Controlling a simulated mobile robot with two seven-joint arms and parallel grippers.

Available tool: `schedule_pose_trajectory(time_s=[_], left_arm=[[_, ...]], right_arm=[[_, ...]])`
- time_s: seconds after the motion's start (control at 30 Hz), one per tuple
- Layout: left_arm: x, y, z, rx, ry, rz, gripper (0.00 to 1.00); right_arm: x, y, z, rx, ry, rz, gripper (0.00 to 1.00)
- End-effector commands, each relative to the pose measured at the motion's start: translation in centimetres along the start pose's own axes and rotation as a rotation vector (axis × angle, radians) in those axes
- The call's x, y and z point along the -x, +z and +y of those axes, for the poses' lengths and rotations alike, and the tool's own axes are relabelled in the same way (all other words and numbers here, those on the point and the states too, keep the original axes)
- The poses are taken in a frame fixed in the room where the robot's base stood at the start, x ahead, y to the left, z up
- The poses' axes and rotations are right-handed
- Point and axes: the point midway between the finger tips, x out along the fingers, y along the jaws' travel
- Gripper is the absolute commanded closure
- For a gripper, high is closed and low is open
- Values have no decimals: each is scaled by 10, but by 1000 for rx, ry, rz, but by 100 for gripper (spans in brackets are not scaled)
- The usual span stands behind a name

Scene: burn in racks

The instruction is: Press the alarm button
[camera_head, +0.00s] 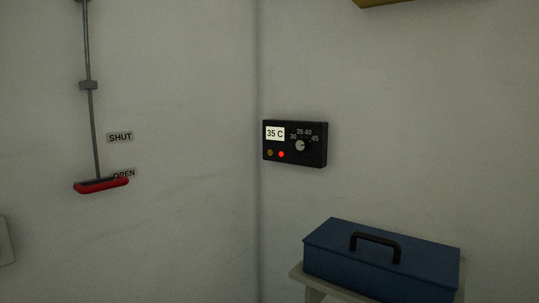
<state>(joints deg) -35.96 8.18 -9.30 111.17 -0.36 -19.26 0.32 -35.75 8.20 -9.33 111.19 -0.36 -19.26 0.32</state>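A black control panel (295,144) is fixed to the right wall, close to the room's corner. Its white display (275,133) reads "35 C". Below the display are a dim amber round spot (270,153) and a bright red round spot (281,154); I cannot tell whether either is a button or a lamp. A round dial (300,145) on the panel has marks from 30 to 45. No part is labelled as an alarm button. Neither of my grippers is in view.
A blue toolbox (380,262) with a black handle rests on a pale stand (313,282) below the panel. A red-handled lever (101,185) hangs on the left wall beside "SHUT" and "OPEN" labels. A yellowish edge (384,3) shows at the top right.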

Motion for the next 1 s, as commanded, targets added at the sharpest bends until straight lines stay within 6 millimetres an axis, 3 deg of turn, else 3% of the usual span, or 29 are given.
schedule_pose_trajectory(time_s=[0.27, 1.0], left_arm=[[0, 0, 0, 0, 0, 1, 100], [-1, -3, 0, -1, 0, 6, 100]], right_arm=[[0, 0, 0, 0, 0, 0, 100], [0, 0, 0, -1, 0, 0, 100]])
